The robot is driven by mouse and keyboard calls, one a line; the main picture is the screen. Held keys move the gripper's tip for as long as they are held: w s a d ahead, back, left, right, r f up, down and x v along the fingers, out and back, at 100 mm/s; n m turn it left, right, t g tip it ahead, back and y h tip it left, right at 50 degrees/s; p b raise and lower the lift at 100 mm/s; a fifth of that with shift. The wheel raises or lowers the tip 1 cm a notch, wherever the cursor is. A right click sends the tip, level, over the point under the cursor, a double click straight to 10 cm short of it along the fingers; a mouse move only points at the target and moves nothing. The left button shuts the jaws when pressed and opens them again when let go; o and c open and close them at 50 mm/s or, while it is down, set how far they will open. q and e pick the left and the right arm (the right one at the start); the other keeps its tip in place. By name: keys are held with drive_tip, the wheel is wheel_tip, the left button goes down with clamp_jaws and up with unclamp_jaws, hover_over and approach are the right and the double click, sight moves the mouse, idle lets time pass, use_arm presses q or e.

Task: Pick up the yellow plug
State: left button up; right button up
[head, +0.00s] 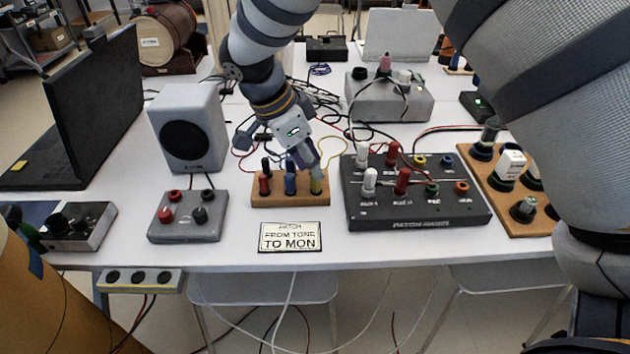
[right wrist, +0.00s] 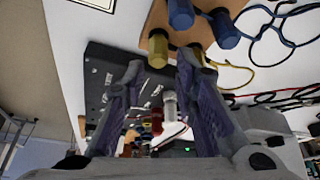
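A wooden block (head: 275,200) on the white table holds plugs in red (head: 264,184), blue (head: 290,184) and yellow, with darker plugs behind. The yellow plug (head: 316,186) stands upright at the block's right end. My right gripper (head: 308,168) is just above that end, its fingers partly hiding the yellow plug. In the right wrist view the fingers (right wrist: 160,64) are spread with nothing between them. My left gripper is not in view.
A black patch box (head: 420,212) with red and white plugs stands right of the block. A grey box (head: 188,225) and speaker (head: 188,128) stand left. A sign (head: 290,237) lies in front, reading "PATCH FROM TONE TO MON". Loose cables lie behind the block.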

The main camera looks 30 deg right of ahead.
drive_tip(key=x, duration=0.4)
drive_tip(key=shift+s+a, duration=0.15)
drive_tip(key=shift+a, duration=0.05)
clamp_jaws()
drive_tip(key=shift+r, duration=0.1)
wheel_tip(320, 180, up, 5)
drive_tip(key=shift+s+a+f+p, duration=0.15)
drive_tip(key=shift+s+f+p, duration=0.05)
drive_tip(key=shift+f+p, duration=0.1)
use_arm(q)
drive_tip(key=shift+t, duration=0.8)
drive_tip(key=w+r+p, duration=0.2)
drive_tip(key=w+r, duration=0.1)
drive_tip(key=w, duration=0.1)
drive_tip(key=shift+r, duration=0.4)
use_arm(e)
drive_tip(key=s+a+r, duration=0.7)
drive_tip(key=s+r, duration=0.1)
drive_tip(key=s, duration=0.3)
drive_tip(key=shift+s+r, duration=0.25)
drive_tip(key=shift+r, duration=0.15)
